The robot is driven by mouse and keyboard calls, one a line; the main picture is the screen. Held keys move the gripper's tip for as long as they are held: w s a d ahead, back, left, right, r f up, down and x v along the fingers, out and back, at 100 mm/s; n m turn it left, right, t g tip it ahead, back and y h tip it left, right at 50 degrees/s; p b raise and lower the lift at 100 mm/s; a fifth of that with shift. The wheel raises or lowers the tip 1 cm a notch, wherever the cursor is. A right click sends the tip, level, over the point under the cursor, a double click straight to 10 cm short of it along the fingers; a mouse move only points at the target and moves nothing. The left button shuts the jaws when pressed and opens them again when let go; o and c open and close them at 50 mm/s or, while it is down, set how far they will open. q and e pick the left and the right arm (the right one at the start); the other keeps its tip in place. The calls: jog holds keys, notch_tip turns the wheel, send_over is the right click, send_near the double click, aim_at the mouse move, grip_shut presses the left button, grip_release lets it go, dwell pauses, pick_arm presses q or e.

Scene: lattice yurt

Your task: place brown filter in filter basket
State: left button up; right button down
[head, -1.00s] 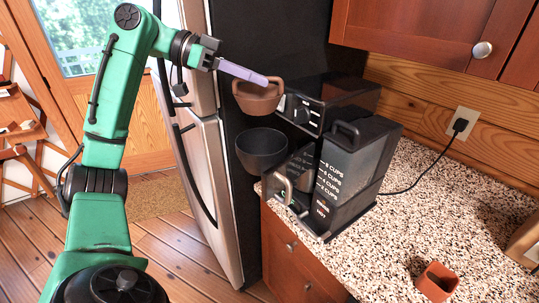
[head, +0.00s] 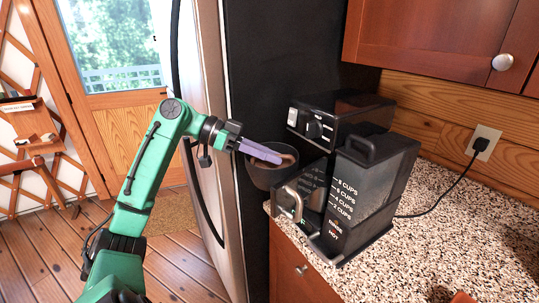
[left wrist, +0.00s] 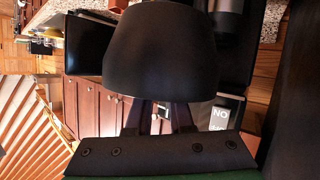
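The brown filter (head: 289,157) sits low at the mouth of the black filter basket (head: 272,178), its lower part hidden by the basket's wall. The basket juts out on the left side of the black coffee maker (head: 338,116). My left gripper (head: 280,160) reaches in from the left, its lavender fingers at the filter's top and shut on it. In the left wrist view the dark basket (left wrist: 160,55) fills the middle and hides the filter and my fingertips. My right gripper is in neither view.
A black tank with cup marks (head: 375,180) stands at the machine's front on the speckled counter (head: 440,240). A fridge (head: 205,130) stands close behind my left arm. A cabinet (head: 440,40) hangs above; a cord runs to the outlet (head: 483,142).

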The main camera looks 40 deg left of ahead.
pick_arm(q)
jog(key=shift+o, duration=0.9)
jog(key=shift+r, duration=0.2)
jog(key=shift+s+a, duration=0.15)
jog(key=shift+a, duration=0.1)
jog(key=b+v, duration=0.3)
jog(key=v, duration=0.8)
jog(key=shift+s+a, duration=0.2)
jog(key=shift+a, duration=0.05)
jog(key=shift+r, duration=0.1)
